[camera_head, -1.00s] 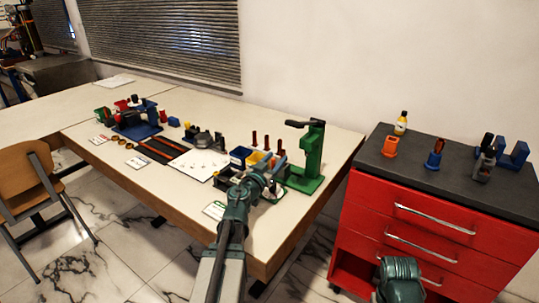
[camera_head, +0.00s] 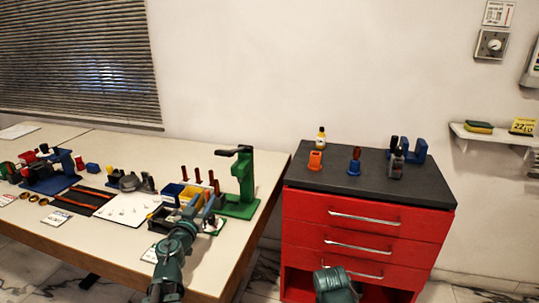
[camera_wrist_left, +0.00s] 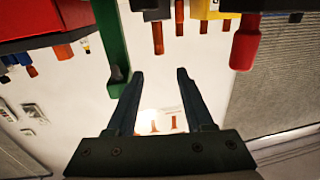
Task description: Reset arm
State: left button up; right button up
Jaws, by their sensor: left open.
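My left gripper (camera_head: 208,206) is at the right end of the table, by the small bins and left of the green press stand (camera_head: 241,182). In the left wrist view my gripper (camera_wrist_left: 160,74) is open, with its two dark fingers apart and nothing between them. That view is upside down. The green stand (camera_wrist_left: 110,40) is left of the fingers there, and red-handled tools (camera_wrist_left: 245,42) hang into the top edge. My right gripper is not in view.
The white table (camera_head: 110,235) carries a blue fixture (camera_head: 50,183), a white sheet (camera_head: 125,210), and blue and yellow bins (camera_head: 172,193). A red drawer cabinet (camera_head: 360,210) with bottles on top stands to the right. A wall shelf (camera_head: 495,134) is at far right.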

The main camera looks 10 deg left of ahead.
pick_arm(q)
notch_tip(320, 180, up, 5)
jog(key=w+d+n+y+p, duration=0.1)
jog(key=n+y+p, duration=0.1)
jog(key=y+p, duration=0.25)
jog(key=s+d+f+m+g+h+p, duration=0.2)
jog(key=s+d+m+g+p, duration=0.1)
jog(key=s+d+g+p, duration=0.5)
jog(key=s+d+f+m+g+h+p, duration=0.2)
jog(key=s+d+g+p, duration=0.6)
jog(key=s+d, duration=0.7)
jog(key=d+f+m+g, duration=0.1)
jog(key=d+g, duration=0.1)
jog(key=d, duration=0.3)
jog(key=shift+s+f+p, duration=0.2)
jog(key=shift+s+p, duration=0.05)
jog(key=shift+p, duration=0.15)
